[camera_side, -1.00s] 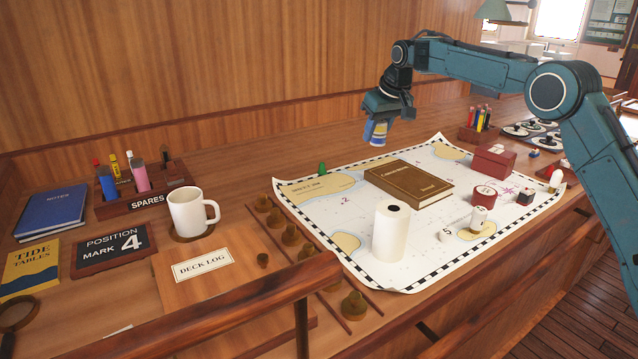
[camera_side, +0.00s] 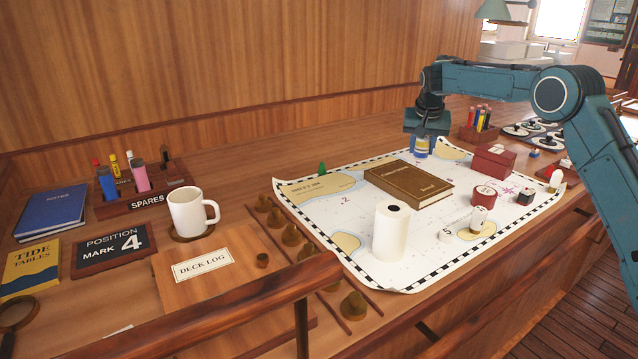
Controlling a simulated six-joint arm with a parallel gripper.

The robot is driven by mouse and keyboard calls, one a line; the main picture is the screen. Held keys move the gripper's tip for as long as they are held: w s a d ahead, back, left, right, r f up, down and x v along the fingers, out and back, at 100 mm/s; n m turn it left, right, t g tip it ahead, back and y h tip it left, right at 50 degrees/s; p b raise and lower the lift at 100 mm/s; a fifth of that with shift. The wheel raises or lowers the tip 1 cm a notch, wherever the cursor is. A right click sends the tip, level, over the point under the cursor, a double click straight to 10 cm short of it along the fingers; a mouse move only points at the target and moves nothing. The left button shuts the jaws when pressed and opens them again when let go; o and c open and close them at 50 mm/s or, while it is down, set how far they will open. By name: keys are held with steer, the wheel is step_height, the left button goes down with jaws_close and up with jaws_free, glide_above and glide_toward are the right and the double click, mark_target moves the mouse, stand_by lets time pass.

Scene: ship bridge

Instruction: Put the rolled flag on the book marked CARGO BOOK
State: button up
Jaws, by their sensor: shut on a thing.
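My gripper (camera_side: 424,136) points down and is shut on the rolled flag (camera_side: 420,148), a small roll showing blue, yellow and white. The jaws hide its upper part. In the picture the flag shows just above the far edge of the brown book, with a small gap between them; its exact height is hard to tell.
The chart (camera_side: 340,222) lies under the book. A white roll (camera_side: 390,236) stands upright in front of the book. A dark red box (camera_side: 494,160), a red round tin (camera_side: 484,196) and a pencil holder (camera_side: 478,133) are to the right. A green piece (camera_side: 322,169) stands left.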

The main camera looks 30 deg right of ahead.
mark_target(422, 152)
steer(key=shift+f, duration=3.55)
steer(key=shift+f, duration=0.1)
steer(key=o, duration=0.9)
steer(key=shift+o, duration=0.2)
steer(key=v, duration=1.1)
steer(key=shift+s+a+r, duration=0.15)
steer(key=shift+r, duration=0.45)
